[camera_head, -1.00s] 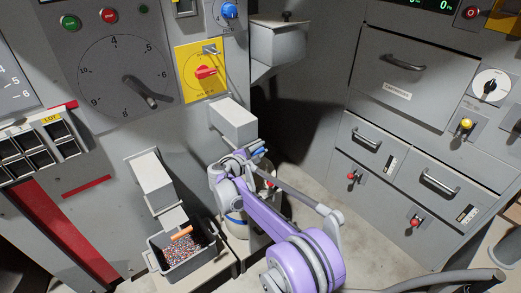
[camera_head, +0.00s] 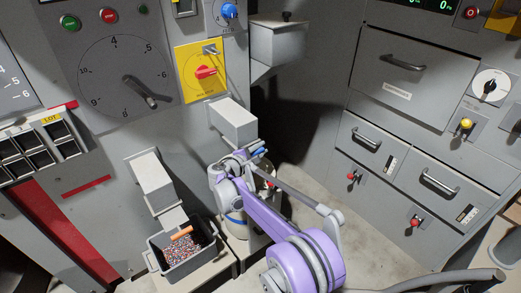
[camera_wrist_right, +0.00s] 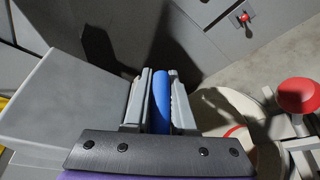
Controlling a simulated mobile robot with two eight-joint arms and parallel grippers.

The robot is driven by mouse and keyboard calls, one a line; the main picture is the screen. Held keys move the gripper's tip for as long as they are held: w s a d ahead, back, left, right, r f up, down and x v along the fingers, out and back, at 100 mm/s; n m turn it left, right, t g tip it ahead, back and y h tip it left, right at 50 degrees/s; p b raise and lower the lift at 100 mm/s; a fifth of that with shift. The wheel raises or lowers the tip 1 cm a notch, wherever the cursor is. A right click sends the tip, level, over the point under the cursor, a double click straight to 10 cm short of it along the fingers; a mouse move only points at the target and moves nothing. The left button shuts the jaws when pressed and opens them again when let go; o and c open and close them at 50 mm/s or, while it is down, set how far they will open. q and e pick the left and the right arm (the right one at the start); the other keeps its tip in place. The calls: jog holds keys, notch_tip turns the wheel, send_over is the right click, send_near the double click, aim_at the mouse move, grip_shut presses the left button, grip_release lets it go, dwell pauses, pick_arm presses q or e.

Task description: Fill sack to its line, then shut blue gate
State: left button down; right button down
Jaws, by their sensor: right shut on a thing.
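The blue gate handle (camera_wrist_right: 161,100) stands between the two grey fingers of my right gripper (camera_wrist_right: 158,86) in the right wrist view, and the fingers are shut on it. In the head view my right gripper (camera_head: 250,158) is beside the grey spout (camera_head: 234,119), with a bit of blue showing at it. A pale sack or round container (camera_head: 236,229) with a blue band is below, mostly hidden by my purple arm. The right wrist view shows a pale round rim with a red line (camera_wrist_right: 232,130); the fill level cannot be told. My left gripper is out of view.
A red knob (camera_wrist_right: 298,95) is close on the right in the right wrist view. Cabinet drawers (camera_head: 420,190) stand at right, with open floor between.

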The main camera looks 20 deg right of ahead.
jog(key=shift+a+f, duration=0.1)
dwell(0.3)
jog(key=shift+s+d+p, duration=0.2)
jog(key=shift+s, duration=0.35)
jog(key=shift+s+d+p, duration=0.15)
jog(key=shift+s, duration=0.35)
jog(key=c, duration=1.1)
grip_release()
jog(key=shift+o, duration=0.2)
jog(key=shift+w, duration=0.1)
jog(key=p+v, duration=0.2)
jog(key=v, duration=0.8)
jog(key=shift+s+a, duration=0.3)
